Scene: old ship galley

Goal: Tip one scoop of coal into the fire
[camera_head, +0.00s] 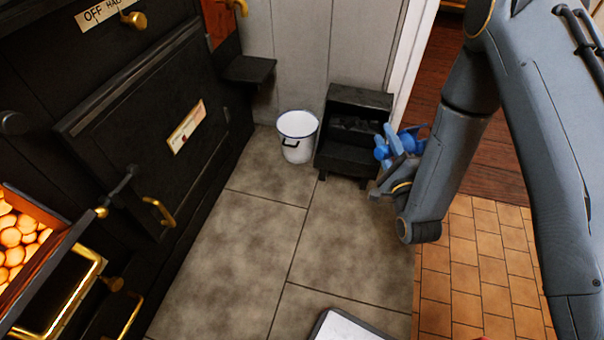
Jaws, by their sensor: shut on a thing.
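A black coal box (352,154) stands on the floor against the pale wall, with dark lumps of coal (357,125) inside. My gripper and the blue object are just right of this box in the picture. An orange-red opening or panel (219,22) shows in the black stove (110,90) at the top; I see no clear flames.
A white bucket (297,137) stands left of the coal box. A black ledge (248,70) juts from the stove. Glowing round pieces (18,238) fill an opening at the lower left. Brass handles stick out from the stove. Grey floor tiles (250,225) are clear in the middle.

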